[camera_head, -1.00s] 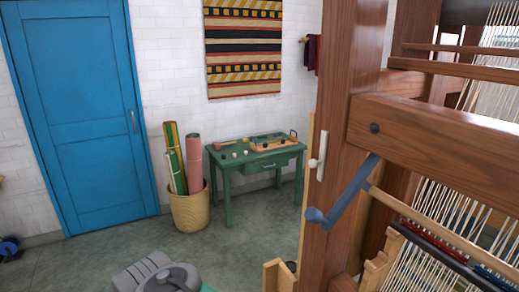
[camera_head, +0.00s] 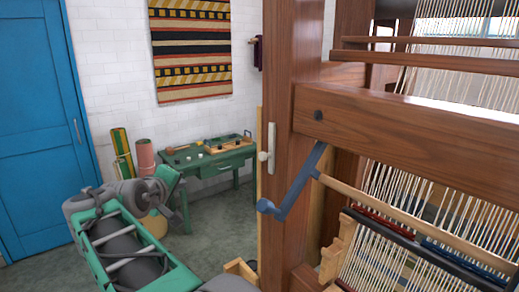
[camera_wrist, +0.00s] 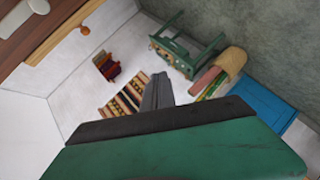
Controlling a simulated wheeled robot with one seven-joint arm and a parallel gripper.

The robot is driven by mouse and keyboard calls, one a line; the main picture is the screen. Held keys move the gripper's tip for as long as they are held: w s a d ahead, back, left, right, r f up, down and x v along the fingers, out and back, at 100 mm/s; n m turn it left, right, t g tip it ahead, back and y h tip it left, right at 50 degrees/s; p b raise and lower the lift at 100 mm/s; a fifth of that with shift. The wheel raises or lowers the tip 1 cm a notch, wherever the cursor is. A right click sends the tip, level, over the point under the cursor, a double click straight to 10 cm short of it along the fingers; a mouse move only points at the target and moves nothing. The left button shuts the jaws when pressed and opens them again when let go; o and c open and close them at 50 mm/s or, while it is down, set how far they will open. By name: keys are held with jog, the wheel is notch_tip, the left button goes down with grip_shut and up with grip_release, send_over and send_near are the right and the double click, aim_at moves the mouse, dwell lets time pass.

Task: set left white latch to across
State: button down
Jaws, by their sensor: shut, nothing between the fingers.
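A white latch (camera_head: 271,140) is on the left face of the loom's brown wooden post (camera_head: 290,85). Its long handle stands upright, along the post, with a small white knob at its left side. No second white latch shows in the head view. In the wrist view a white piece (camera_wrist: 38,6) on brown wood at the top left corner looks like this latch, partly cut off. My gripper (camera_wrist: 157,80) shows as dark grey fingers, shut and empty, apart from the latch. I cannot make out the fingers in the head view.
A blue crank handle (camera_head: 292,185) sticks out of the post below the latch. A wooden beam (camera_head: 400,125) runs right from the post. A green table (camera_head: 205,160) and a basket (camera_head: 153,225) of rolls stand behind. Open floor lies left of the post.

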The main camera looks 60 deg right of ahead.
aim_at(267, 138)
jog(key=s+d+r+g+h, duration=0.5)
jog(key=s+d+r+g, duration=0.2)
jog(key=s+d, duration=0.3)
jog(key=shift+s+d+r+b, duration=0.2)
jog(key=shift+d+r+b, duration=0.2)
jog(key=shift+r, duration=0.35)
jog(key=d+p, duration=0.1)
jog(key=d, duration=0.2)
jog(key=s+d+p, duration=0.1)
jog(key=d, duration=0.3)
jog(key=d+p, duration=0.2)
jog(key=d, duration=0.1)
jog(key=shift+s+d+r, duration=0.1)
jog(key=shift+s+d, duration=0.1)
jog(key=s+a, duration=0.2)
jog(key=s, duration=0.1)
jog(key=shift+s+a+p, duration=0.15)
jog(key=shift+a+p, duration=0.05)
jog(key=shift+p, duration=0.15)
jog(key=shift+d+f, duration=0.15)
jog(key=shift+f, duration=0.05)
